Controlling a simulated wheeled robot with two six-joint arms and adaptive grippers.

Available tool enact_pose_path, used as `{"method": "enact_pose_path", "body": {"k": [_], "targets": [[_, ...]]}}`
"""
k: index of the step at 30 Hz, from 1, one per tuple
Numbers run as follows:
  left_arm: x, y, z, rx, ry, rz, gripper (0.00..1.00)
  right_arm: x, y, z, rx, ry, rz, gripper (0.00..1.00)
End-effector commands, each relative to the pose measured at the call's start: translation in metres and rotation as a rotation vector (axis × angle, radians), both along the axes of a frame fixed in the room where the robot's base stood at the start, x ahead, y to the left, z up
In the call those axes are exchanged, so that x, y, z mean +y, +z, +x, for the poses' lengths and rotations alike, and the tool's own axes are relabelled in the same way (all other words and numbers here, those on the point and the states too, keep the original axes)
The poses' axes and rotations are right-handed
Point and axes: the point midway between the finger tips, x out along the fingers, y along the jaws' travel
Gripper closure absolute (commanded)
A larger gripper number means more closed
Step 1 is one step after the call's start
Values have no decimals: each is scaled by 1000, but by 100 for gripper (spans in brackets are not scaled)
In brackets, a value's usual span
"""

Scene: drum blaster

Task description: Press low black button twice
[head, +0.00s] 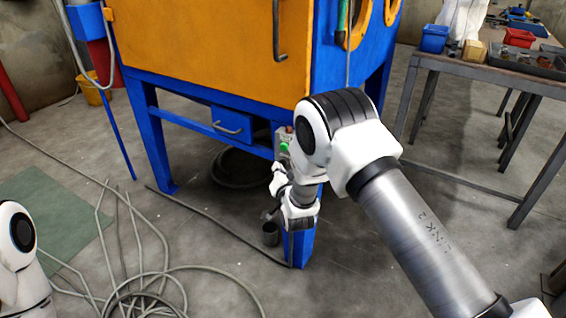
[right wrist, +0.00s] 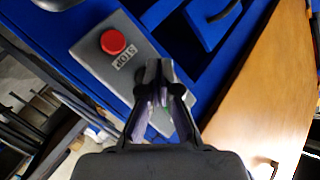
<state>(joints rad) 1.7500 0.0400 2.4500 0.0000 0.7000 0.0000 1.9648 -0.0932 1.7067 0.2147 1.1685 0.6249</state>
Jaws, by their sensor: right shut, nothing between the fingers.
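A grey control box (head: 281,137) is fixed to the blue frame under the orange cabinet. A green button (head: 284,147) shows on it in the head view, and my right arm hides its lower part. In the right wrist view the grey box (right wrist: 91,57) carries a red button (right wrist: 113,42) beside a STOP label. My right gripper (right wrist: 158,68) is shut and empty, its fingertips over the box beside the STOP label. Contact cannot be told. I cannot make out a black button; the fingers cover part of the box. My left gripper is outside the head view.
The orange and blue cabinet (head: 205,48) stands above the box, with a blue drawer (head: 231,121) to its left. Hoses (head: 145,290) lie on the floor at lower left. A workbench (head: 480,68) with bins stands at right.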

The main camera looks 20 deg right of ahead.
Motion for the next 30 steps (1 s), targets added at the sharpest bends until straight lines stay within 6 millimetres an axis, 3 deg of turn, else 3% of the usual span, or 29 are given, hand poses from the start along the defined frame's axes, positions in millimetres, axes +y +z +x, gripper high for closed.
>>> {"method": "enact_pose_path", "body": {"k": [13, 30], "targets": [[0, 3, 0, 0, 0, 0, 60, 6, 0, -5, 2, 1, -1, 100], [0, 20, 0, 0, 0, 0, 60, 43, 0, -34, 2, 0, -1, 100]]}}
